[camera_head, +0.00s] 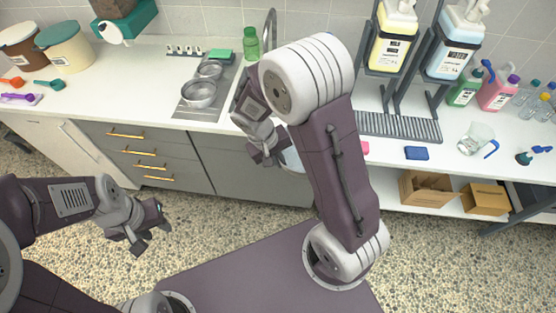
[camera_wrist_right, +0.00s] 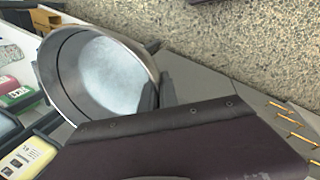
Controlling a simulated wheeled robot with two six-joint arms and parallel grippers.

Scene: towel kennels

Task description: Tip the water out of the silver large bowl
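The silver large bowl (camera_wrist_right: 62,88) fills the left of the right wrist view, with its open mouth facing the camera. Its inside is pale and bright; I cannot tell how much water is in it. My right gripper (camera_wrist_right: 157,92) is at the bowl's rim, with one finger inside the wall and one outside, shut on it. In the head view my right gripper (camera_head: 268,155) is in front of the counter edge, and only a pale piece of the bowl (camera_head: 291,159) shows; my arm hides the rest. My left gripper (camera_head: 152,236) is open and empty over the floor.
A drying rack (camera_head: 400,126), a blue sponge (camera_head: 416,153), a glass jug (camera_head: 475,138) and bottles (camera_head: 497,92) stand at the right. Cardboard boxes (camera_head: 428,188) are on the shelf below.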

